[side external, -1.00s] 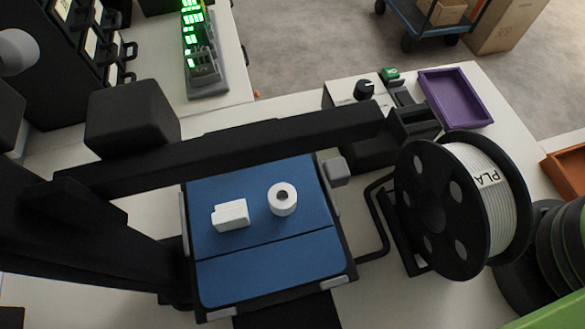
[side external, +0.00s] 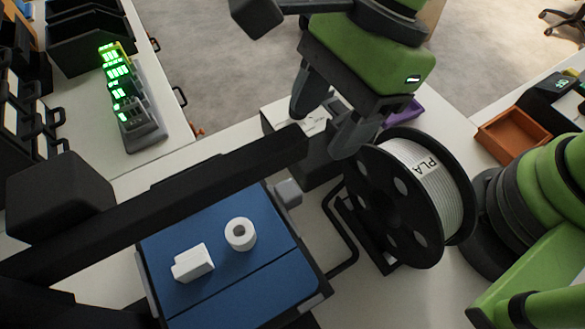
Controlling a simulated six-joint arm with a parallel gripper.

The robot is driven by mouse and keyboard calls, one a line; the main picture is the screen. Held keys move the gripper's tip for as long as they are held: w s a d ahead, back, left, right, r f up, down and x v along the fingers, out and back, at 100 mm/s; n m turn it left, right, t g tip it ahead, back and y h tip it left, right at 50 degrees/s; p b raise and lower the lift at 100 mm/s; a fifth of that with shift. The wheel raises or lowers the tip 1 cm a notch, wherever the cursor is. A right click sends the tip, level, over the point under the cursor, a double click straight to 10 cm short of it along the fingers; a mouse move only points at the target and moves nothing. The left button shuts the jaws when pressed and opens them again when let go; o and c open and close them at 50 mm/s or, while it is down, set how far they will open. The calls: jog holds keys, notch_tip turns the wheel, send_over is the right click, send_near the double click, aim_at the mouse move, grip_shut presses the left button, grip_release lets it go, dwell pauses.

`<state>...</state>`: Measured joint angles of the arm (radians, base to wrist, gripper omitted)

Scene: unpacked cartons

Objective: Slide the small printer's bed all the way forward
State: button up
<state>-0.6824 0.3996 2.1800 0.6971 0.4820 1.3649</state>
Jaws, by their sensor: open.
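The small printer has a black frame with a long black beam (side external: 160,205) running over the back of its bed. The blue bed (side external: 270,275) lies below the beam, and its front part is cut off by the bottom of the picture. Two white printed parts sit on the bed, a block (side external: 193,263) and a ring (side external: 240,234). My gripper (side external: 320,135) is at the upper centre, with its two grey fingers apart and pointing down near the beam's right end. It is away from the bed, and nothing shows between its fingers.
A black spool of white PLA filament (side external: 408,195) stands right of the bed, close to my gripper. A purple tray (side external: 400,110) is partly hidden behind my gripper. An orange tray (side external: 513,138) lies at right. A charger with green lights (side external: 125,100) stands at upper left.

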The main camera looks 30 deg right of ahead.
aim_at(290, 188)
jog(key=shift+x, duration=5.35)
jog(key=shift+s, duration=0.2)
grip_shut()
jog(key=w, duration=0.7)
jog(key=shift+w+a, duration=0.15)
jog(key=shift+w, duration=0.65)
jog(key=shift+r, duration=0.1)
grip_release()
